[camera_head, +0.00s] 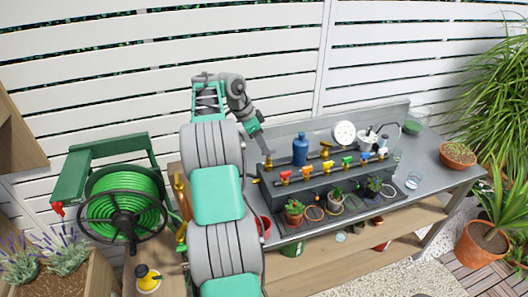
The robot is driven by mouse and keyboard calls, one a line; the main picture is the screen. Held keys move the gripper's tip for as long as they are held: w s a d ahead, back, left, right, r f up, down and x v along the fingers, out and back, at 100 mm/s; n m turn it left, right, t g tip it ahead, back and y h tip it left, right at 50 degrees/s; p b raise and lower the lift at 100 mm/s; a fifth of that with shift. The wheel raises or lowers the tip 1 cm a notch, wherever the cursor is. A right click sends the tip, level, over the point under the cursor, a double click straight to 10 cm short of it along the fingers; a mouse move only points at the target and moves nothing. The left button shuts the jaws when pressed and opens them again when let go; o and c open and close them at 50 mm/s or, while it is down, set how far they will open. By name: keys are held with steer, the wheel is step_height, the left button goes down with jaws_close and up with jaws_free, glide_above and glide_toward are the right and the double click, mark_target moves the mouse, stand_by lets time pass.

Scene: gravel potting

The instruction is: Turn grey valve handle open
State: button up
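A dark bench-top manifold (318,182) carries a row of small brass valves with coloured handles: a red one (285,175), an orange one (307,169), a green one (347,160) and a blue one (365,155). I cannot make out a grey valve handle for certain. My gripper (267,150) points down at the left end of the manifold, by a brass fitting (268,162). Its fingertips are too small and dark to show whether they are open, shut or touching anything.
A blue bottle (300,150) stands behind the valves, close right of my gripper. A round white gauge (344,133) stands behind the manifold. Potted plants (295,211) line its front. A green hose reel (122,203) stands left. The grey bench top (432,170) has free room at right.

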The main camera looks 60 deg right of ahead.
steer(key=x, duration=0.2)
steer(key=shift+s+d+f, duration=0.1)
steer(key=shift+f, duration=0.2)
steer(key=shift+c, duration=0.5)
jaws_close()
